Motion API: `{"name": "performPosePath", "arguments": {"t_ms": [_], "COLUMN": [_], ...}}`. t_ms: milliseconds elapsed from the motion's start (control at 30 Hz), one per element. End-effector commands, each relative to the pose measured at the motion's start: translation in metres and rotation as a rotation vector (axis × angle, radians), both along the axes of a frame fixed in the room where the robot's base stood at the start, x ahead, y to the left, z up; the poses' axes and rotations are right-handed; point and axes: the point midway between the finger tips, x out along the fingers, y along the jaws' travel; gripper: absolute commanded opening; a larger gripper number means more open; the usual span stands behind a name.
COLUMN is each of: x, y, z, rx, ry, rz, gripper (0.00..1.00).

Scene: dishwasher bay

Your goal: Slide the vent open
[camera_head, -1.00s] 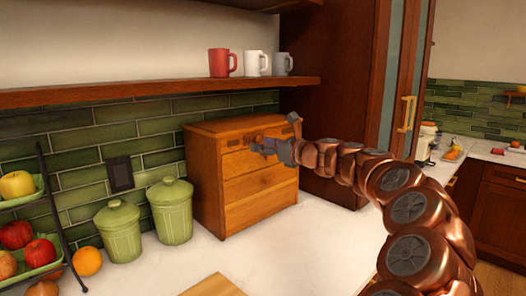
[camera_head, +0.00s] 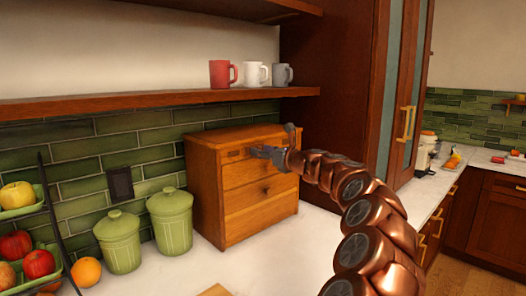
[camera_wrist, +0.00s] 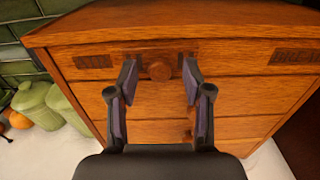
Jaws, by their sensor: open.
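A wooden box (camera_head: 212,190) with a front of several panels stands on the counter. In the wrist view, a round wooden knob (camera_wrist: 160,71) sits on a darker strip (camera_wrist: 183,47) in its top panel (camera_wrist: 230,58). The strip looks like the vent's slide; I cannot see any gap in it. My gripper (camera_head: 264,156) is at the upper front of the box. In the wrist view my gripper (camera_wrist: 160,76) is open, one finger on each side of the knob, with space between. Whether the fingertips touch the panel cannot be told.
Two green lidded canisters (camera_head: 171,218) stand left of the box, near a fruit rack (camera_head: 47,222) and an orange (camera_head: 86,271). A shelf (camera_head: 150,103) with mugs runs above. A tall dark cabinet (camera_head: 335,90) stands close on the right. Some counter in front is clear.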

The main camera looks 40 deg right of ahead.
Motion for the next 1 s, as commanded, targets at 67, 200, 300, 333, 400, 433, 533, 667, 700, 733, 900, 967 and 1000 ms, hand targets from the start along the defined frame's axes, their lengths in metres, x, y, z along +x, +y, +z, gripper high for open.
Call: {"name": "performPosePath", "arguments": {"t_ms": [67, 200, 300, 333, 400, 433, 533, 667, 700, 733, 900, 967, 1000], "x": [0.0014, 0.0016, 0.0014, 0.0014, 0.0014, 0.0014, 0.0013, 0.0013, 0.0013, 0.0013, 0.0013, 0.0013, 0.0013], "y": [0.0003, 0.0004, 0.0005, 0.0005, 0.0005, 0.0005, 0.0006, 0.0006, 0.0006, 0.0006, 0.0007, 0.0007, 0.0008], "z": [0.0000, 0.0001, 0.0001, 0.0001, 0.0001, 0.0001, 0.0001, 0.0002, 0.0001, 0.0001, 0.0001, 0.0001, 0.0001], "rx": [0.000, 0.000, 0.000, -0.001, -0.001, -0.001, -0.001, -0.001, -0.001, -0.001, -0.001, -0.001, -0.001], "ry": [0.000, 0.000, 0.000, 0.000, 0.000, 0.000, 0.000, 0.000, 0.000, 0.000, 0.000, 0.000, 0.000], "rz": [0.000, 0.000, 0.000, 0.000, 0.000, 0.000, 0.000, 0.000, 0.001, 0.001, 0.001, 0.001, 0.001], "gripper": [0.50, 0.50, 0.50, 0.47, 0.40, 0.37, 0.26, 0.13, 0.08, 0.05, 0.00, 0.00, 0.00]}}
